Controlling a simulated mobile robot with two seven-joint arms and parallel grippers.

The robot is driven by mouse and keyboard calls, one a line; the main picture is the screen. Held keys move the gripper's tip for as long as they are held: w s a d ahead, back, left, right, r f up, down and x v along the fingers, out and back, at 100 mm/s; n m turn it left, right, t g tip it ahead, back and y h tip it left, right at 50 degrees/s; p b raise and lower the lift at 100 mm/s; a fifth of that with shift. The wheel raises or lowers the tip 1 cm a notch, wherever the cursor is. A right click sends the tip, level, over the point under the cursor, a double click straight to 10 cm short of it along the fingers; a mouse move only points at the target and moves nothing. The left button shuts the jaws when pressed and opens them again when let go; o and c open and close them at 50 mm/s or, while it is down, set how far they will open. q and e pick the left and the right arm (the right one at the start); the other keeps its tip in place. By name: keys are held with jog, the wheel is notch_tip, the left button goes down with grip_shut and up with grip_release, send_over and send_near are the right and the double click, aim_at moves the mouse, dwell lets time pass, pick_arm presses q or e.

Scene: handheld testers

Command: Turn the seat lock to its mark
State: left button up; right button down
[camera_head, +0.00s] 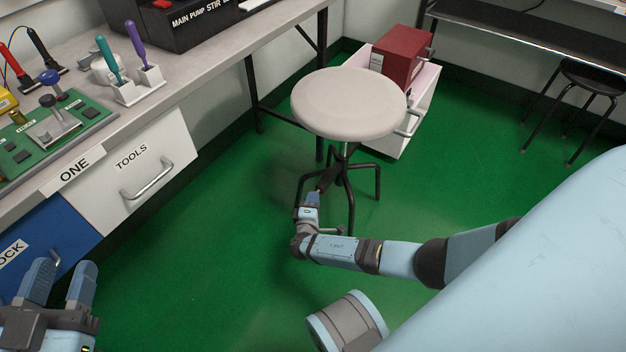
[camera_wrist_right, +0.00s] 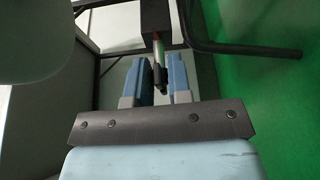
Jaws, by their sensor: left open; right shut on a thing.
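The stool (camera_head: 350,103) has a round pale seat on a thin post with dark legs and stands on the green floor. My right gripper (camera_head: 317,190) reaches in low beneath the seat, beside the post. In the right wrist view its two blue fingers (camera_wrist_right: 162,82) are shut on the seat lock (camera_wrist_right: 159,62), a thin dark-tipped lever with red and green on it under a dark block (camera_wrist_right: 155,17). The mark cannot be made out. My left gripper (camera_head: 60,285) is open and empty at the lower left, in front of the drawers.
A workbench (camera_head: 205,60) with a green board (camera_head: 60,140) and screwdrivers (camera_head: 137,40) runs along the left. A white drawer (camera_head: 135,170) and a blue one are below. A red box (camera_head: 402,52) sits in an open white drawer (camera_head: 417,120) behind the stool. The floor between is clear.

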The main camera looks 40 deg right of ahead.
jog(key=shift+m, duration=0.5)
jog(key=c, duration=1.1)
grip_release()
jog(key=shift+a, duration=0.1)
